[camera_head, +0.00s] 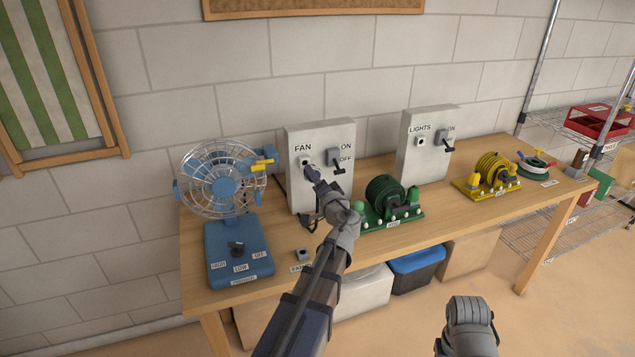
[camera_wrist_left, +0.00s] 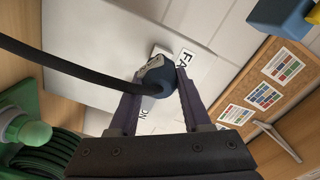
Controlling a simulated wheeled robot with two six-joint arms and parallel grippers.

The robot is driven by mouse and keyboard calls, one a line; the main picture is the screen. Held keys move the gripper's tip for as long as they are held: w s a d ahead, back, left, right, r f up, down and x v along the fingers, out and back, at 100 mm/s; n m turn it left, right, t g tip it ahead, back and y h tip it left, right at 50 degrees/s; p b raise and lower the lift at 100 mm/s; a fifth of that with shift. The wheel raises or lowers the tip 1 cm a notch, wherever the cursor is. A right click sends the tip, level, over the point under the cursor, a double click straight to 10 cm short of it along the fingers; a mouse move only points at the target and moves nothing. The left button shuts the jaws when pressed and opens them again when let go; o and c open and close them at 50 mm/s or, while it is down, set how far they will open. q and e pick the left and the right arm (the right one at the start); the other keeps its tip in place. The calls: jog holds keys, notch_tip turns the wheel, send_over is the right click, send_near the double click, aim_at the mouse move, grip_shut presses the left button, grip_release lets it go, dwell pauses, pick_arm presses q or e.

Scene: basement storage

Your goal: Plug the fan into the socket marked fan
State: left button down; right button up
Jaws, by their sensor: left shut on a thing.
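The blue fan (camera_head: 235,205) stands at the left end of the wooden table. The white panel (camera_head: 303,135) behind my left gripper (camera_head: 316,180) has a socket marked FAN (camera_head: 304,161) and a lever switch (camera_head: 337,166) labelled ON and OFF. My left gripper is shut on a dark blue-grey plug (camera_wrist_left: 157,78), with its front toward the FAN socket. I cannot tell whether the plug is in the socket or just in front of it. A black cable (camera_wrist_left: 75,68) runs from the plug. My right gripper is out of view; only part of that arm shows.
A second panel marked LIGHTS (camera_head: 424,150) stands to the right. A green cable reel (camera_head: 388,195) sits right of my left wrist, and a yellow reel (camera_head: 488,174) is farther right. A small grey block (camera_head: 303,255) is near the table's front edge.

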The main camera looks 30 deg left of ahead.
pick_arm(q)
jog(key=shift+x, duration=0.9)
jog(key=shift+x, duration=1.45)
dwell(0.6)
jog(key=shift+c, duration=1.4)
grip_release()
jog(key=shift+s+d, duration=0.1)
jog(key=shift+s, duration=0.05)
jog(key=v, duration=0.7)
jog(key=shift+s+d, duration=0.2)
jog(key=shift+d, duration=0.05)
